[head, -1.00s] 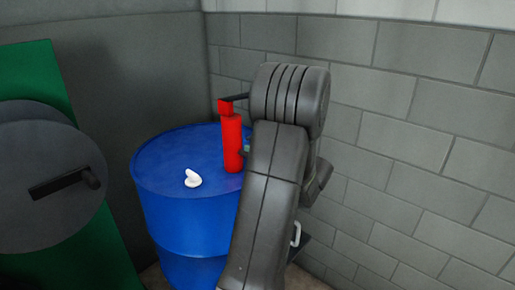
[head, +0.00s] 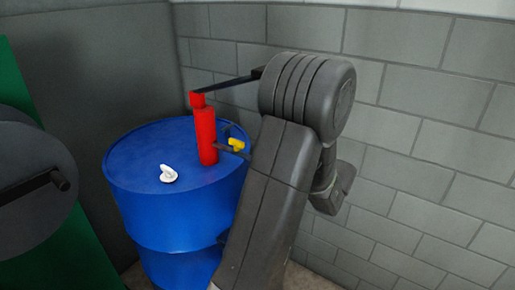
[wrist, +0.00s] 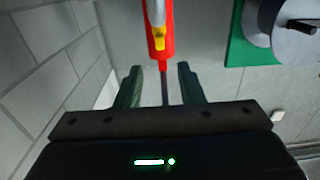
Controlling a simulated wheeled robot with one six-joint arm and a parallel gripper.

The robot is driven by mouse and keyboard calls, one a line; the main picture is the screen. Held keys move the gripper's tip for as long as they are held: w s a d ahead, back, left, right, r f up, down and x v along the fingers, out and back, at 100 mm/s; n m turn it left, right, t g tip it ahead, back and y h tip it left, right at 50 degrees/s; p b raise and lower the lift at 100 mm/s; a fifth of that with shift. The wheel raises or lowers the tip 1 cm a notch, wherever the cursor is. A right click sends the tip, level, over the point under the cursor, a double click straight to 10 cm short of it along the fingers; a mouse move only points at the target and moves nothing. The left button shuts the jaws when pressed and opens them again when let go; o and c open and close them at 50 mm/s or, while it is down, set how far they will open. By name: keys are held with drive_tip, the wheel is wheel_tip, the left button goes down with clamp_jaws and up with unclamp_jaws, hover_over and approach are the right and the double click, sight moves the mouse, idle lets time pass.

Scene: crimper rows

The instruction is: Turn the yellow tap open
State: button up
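The yellow tap (head: 238,144) sits on a short dark pipe at the right side of a red pump body (head: 206,138), which stands on a blue drum (head: 175,215). The wrist view also shows the yellow tap (wrist: 159,40) in front of the red body (wrist: 167,60). My gripper (wrist: 160,67) is open, with its two green fingers apart below the tap in that picture. The fingers do not appear to touch the tap.
A long dark lever (head: 228,85) runs from the pump's top toward my arm; a dark rod (wrist: 165,90) shows between my fingers. A white cap (head: 168,174) is on the drum. A grey disc with a handle (head: 35,185) stands left. A block wall (head: 420,120) is close right.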

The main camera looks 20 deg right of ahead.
sight(232, 138)
drive_tip(key=shift+s+d, duration=0.15)
drive_tip(key=shift+s, duration=0.05)
idle(0.3)
drive_tip(key=x, duration=1.4)
drive_tip(key=shift+f, duration=0.1)
drive_tip(key=shift+s, duration=0.1)
drive_tip(key=shift+d, duration=0.15)
